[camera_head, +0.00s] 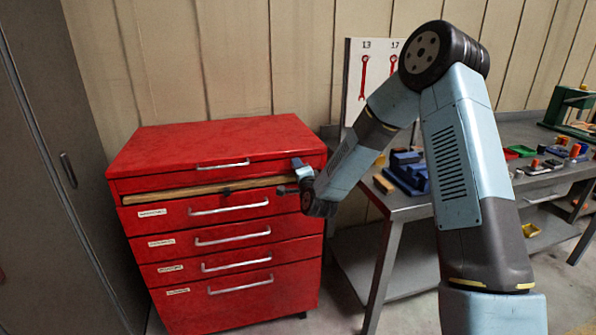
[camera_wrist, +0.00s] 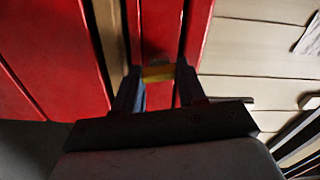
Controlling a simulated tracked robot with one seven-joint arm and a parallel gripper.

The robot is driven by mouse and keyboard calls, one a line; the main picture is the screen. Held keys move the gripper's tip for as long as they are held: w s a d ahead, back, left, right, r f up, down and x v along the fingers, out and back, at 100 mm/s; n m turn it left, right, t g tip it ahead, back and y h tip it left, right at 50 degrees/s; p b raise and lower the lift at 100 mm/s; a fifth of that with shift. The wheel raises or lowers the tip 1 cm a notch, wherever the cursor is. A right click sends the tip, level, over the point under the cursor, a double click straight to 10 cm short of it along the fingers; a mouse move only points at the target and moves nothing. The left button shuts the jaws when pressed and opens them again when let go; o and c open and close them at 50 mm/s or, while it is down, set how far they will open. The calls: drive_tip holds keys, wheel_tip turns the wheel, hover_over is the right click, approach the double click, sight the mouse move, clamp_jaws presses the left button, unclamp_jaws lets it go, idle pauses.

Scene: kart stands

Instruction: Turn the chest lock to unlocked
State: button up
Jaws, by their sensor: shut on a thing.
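The red tool chest (camera_head: 215,145) stands left of centre in the head view, with its lid and all drawers shut. My gripper (camera_head: 291,177) is at the upper right of its front, by the end of the wooden strip. In the wrist view my gripper (camera_wrist: 158,82) is shut on a small yellow piece (camera_wrist: 158,72) in front of the red chest face (camera_wrist: 160,25). This piece appears to be the chest lock's knob. The fingers hide its sides, and I cannot tell which way it is turned. In the head view the lock is hidden behind my gripper.
A grey workbench (camera_head: 520,185) stands right of the chest, with blue holders (camera_head: 408,172) and small coloured parts on top. A white tool board (camera_head: 357,75) hangs behind. A dark cabinet (camera_head: 60,230) is at the left. Floor between chest and bench is narrow.

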drive_tip(key=shift+d+f+m, duration=0.15)
drive_tip(key=shift+m, duration=0.45)
drive_tip(key=shift+d+f+m, duration=0.1)
drive_tip(key=shift+d+m, duration=0.05)
drive_tip(key=shift+m, duration=0.45)
drive_tip(key=o, duration=1)
drive_tip(key=shift+o, duration=0.3)
drive_tip(key=shift+a+r, duration=0.1)
drive_tip(key=shift+a, duration=0.05)
drive_tip(key=shift+s, duration=0.1)
drive_tip(key=v, duration=1.3)
drive_tip(key=shift+s, duration=0.25)
